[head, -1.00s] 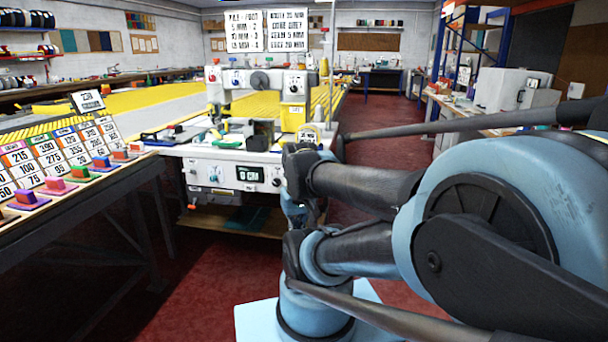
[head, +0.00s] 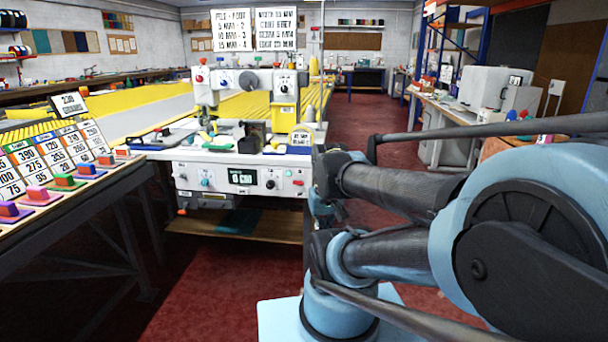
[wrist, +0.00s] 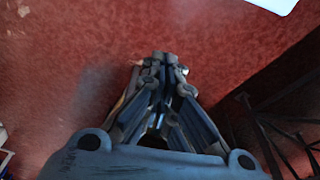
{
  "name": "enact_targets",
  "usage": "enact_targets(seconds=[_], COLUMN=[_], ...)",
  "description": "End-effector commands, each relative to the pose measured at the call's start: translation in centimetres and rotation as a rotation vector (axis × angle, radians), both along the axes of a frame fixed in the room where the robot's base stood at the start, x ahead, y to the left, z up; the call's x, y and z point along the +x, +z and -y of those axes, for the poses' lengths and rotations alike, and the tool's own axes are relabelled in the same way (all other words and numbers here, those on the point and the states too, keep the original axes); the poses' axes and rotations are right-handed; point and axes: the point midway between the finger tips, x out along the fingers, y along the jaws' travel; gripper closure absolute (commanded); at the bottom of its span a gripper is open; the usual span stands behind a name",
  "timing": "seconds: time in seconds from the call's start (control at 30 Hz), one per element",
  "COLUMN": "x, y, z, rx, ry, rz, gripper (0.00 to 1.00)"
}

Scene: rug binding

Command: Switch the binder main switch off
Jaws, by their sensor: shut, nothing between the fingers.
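The binder (head: 259,85) is a white machine on a white bench ahead of me. Its front panel (head: 240,180) carries a small display (head: 242,177), several knobs and small coloured controls. A small red control (head: 297,183) shows at the panel's right end, and a red-tipped part (head: 182,211) hangs below its left end. I cannot tell which control is the main switch or how it is set. My gripper (wrist: 161,58) is shut and empty, above the red floor in the wrist view. In the head view my arm hides the area right of the panel.
A dark-legged table (head: 125,178) with price cards and coloured blocks stands at the left. A workbench (head: 450,110) with a grey machine is at the right. Red floor (head: 210,285) is open before the binder. Dark bars (wrist: 275,125) cross the wrist view's right side.

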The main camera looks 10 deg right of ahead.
Motion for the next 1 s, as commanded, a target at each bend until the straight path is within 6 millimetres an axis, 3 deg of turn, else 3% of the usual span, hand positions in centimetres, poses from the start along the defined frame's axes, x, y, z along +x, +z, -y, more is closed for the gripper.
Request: enact_targets(seconds=[0.2,0.37,0.7,1.0], x=[-0.7,1.2,9.4,17.9], y=[0.7,2.3,7.7,10.7], z=[0.0,0.0,0.1,0.1], rx=[0.0,-0.001,-0.006,-0.008], ry=[-0.002,-0.02,-0.093,-0.162], rz=[0.012,0.014,0.032,0.046], gripper=[1.0,1.0,1.0,1.0])
